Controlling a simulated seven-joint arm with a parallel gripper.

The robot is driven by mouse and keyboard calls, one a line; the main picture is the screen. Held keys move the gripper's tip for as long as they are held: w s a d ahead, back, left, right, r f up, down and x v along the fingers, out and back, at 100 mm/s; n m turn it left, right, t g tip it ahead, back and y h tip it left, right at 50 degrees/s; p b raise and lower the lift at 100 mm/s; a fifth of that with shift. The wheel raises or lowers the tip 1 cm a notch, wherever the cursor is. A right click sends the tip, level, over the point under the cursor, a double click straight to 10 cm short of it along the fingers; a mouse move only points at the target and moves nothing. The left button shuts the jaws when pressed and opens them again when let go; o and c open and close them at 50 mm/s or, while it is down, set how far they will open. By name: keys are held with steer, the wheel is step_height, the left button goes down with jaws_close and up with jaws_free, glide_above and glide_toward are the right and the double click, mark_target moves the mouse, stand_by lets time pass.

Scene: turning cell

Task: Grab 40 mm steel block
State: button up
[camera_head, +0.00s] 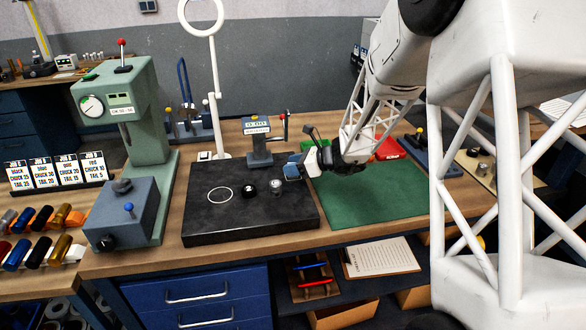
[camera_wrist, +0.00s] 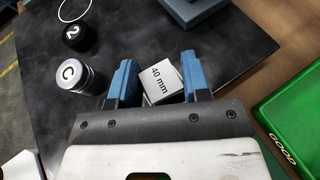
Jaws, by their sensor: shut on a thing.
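The 40 mm steel block (camera_wrist: 160,82) is a pale, square-faced piece with "40 mm" printed on it. In the wrist view it sits between the two blue fingers of my gripper (camera_wrist: 158,84), turned a little against them. My gripper is shut on it. In the head view my gripper (camera_head: 297,168) is over the right rear edge of the black plate (camera_head: 230,225), and I cannot make out the block there. From these views I cannot tell whether the block touches the plate.
A silver cylinder marked C (camera_wrist: 80,76) and a black piece marked 2 (camera_wrist: 78,38) stand on the plate, near a white ring (camera_head: 220,195). A display gauge (camera_head: 258,140) stands behind. A green mat (camera_head: 375,195) lies right. A green press (camera_head: 125,110) stands left.

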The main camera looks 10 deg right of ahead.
steer(key=shift+r, duration=0.1)
steer(key=shift+r, duration=0.8)
steer(key=shift+s+r, duration=0.15)
steer(key=shift+r, duration=0.8)
steer(key=s, duration=0.5)
steer(key=s+r, duration=0.1)
steer(key=s, duration=0.9)
steer(key=shift+s+d+r, duration=0.15)
steer(key=shift+s, duration=0.2)
